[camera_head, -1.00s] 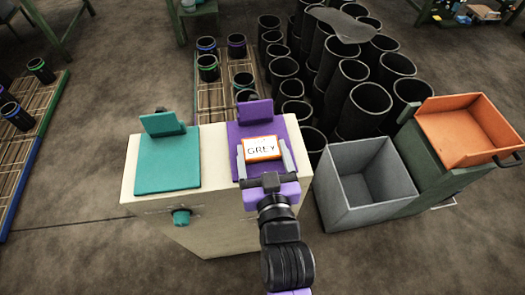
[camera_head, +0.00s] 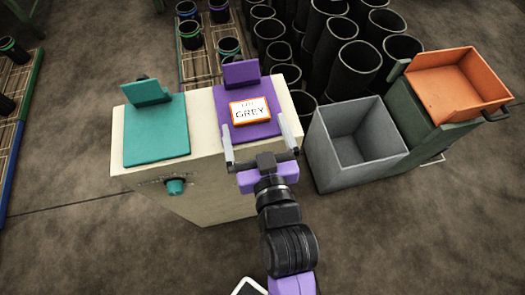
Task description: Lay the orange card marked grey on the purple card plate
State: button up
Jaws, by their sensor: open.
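The orange-bordered card marked GREY (camera_head: 249,111) lies on the purple card plate (camera_head: 265,131), near its middle. The purple plate has an upright back tab and sits on the right of the cream cabinet's top. My gripper (camera_head: 257,135) is open and empty. Its two pale fingers stand apart at the front of the purple plate, on the near side of the card, and do not appear to touch it.
A teal plate (camera_head: 157,146) with a back tab is on the left of the cream cabinet (camera_head: 205,183). A grey bin (camera_head: 352,150) and an orange bin (camera_head: 456,85) stand to the right. Several black sleeves (camera_head: 337,67) stand behind. The floor in front is mostly clear.

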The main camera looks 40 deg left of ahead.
jog(key=b+v, duration=0.1)
jog(key=v, duration=0.6)
jog(key=shift+s+d, duration=0.25)
jog(key=s+d+f+m+t+h, duration=0.1)
jog(key=s+d+f+m+h, duration=0.15)
jog(key=d, duration=0.65)
jog(key=s+d+f+m+t+h, duration=0.1)
jog(key=s+d+m+t+h, duration=0.15)
jog(key=d, duration=0.55)
jog(key=s+d+f+m+t+h, duration=0.1)
jog(key=s+d+f+m+h, duration=0.2)
jog(key=d, duration=0.6)
jog(key=s+d+r+m+h, duration=0.1)
jog(key=s+d+r+h, duration=0.3)
jog(key=s+d, duration=0.3)
jog(key=shift+d+m, duration=0.3)
jog(key=shift+m, duration=0.1)
jog(key=shift+r, duration=0.15)
